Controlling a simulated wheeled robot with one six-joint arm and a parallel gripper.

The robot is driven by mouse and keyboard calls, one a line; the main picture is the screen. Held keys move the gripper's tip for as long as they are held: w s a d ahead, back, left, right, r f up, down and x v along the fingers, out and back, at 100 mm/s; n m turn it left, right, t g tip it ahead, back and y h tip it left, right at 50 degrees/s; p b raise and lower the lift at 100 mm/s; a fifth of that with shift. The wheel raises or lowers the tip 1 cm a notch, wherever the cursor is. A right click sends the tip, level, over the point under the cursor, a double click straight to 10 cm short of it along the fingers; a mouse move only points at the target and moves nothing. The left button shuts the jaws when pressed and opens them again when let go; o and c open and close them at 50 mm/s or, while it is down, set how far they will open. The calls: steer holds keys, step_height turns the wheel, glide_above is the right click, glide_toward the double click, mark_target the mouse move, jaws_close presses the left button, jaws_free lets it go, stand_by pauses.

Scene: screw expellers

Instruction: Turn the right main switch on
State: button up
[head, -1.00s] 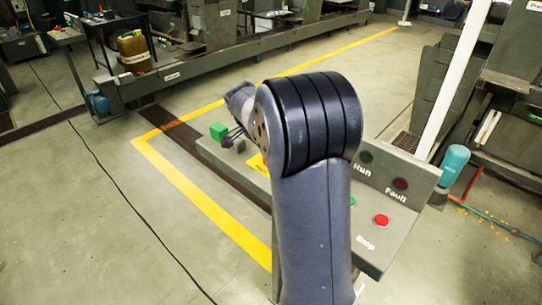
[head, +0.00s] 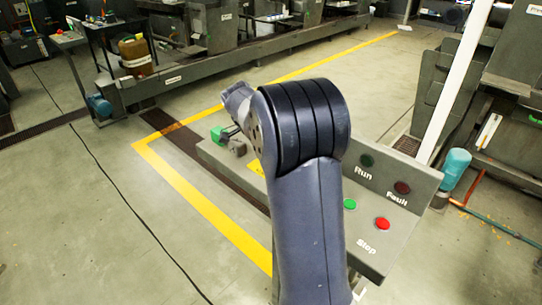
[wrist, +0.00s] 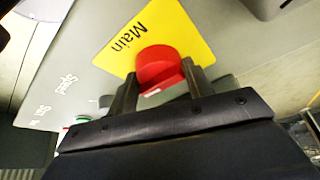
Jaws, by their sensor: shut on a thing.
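The main switch is a red knob (wrist: 158,62) on a yellow plate (wrist: 188,25) lettered "Main" in the wrist view. My gripper (wrist: 160,78) has one dark finger on each side of the knob and is shut on it. A small white mark shows at the knob's lower edge, between the fingers. In the head view my arm hides the knob and most of the yellow plate (head: 257,168). The knob's exact turn position cannot be told.
A white post (head: 458,85) stands behind; open floor lies left.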

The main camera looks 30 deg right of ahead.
steer(key=o, duration=0.9)
steer(key=shift+o, duration=0.2)
steer(key=shift+r, duration=0.1)
steer(key=v, duration=1)
steer(key=shift+r, duration=0.3)
steer(key=shift+a, duration=0.1)
steer(key=x, duration=1.1)
steer(key=shift+a, duration=0.1)
